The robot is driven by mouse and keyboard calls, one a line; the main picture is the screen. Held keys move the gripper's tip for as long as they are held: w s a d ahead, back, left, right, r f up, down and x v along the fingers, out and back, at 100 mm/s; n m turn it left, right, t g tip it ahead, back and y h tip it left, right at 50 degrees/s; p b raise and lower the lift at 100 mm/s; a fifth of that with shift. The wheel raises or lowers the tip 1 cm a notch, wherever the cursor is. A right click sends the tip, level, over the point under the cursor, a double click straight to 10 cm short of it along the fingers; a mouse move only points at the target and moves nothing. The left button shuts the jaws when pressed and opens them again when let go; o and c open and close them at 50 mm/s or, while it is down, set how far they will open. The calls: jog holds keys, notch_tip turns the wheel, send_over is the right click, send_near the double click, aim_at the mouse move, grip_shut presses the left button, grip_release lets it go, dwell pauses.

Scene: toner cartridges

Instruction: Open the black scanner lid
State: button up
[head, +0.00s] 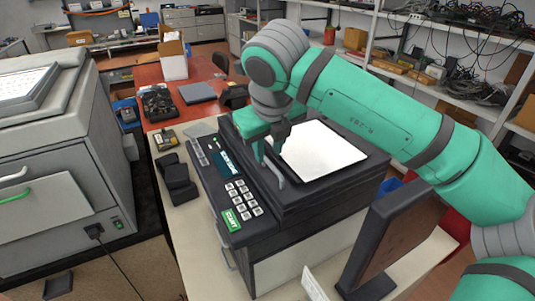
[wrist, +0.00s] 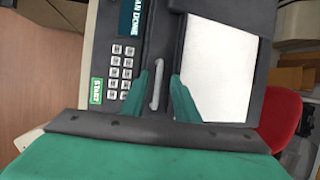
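The black scanner (head: 290,205) stands on a pale table, with its lid (head: 360,155) lying flat. A white rectangle (head: 322,152) covers most of the top and also shows in the wrist view (wrist: 216,70); I cannot tell whether it is a sheet or a panel. A grey handle (head: 275,178) sits along the lid's left edge, beside the keypad. My gripper (head: 268,152) is open above that edge. In the wrist view the handle (wrist: 155,92) appears between my two green fingers (wrist: 160,82), with gaps at both sides. Contact is not visible.
The scanner's control panel has a display (head: 228,163), several keys and a green START key (head: 231,221). Small black boxes (head: 178,182) lie left of it. A dark upright panel (head: 390,235) stands at the right front. A large grey machine (head: 65,155) is at the left.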

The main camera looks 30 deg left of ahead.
aim_at(268, 160)
jog(key=shift+x, duration=1.5)
grip_shut()
jog(key=shift+w+r, duration=0.1)
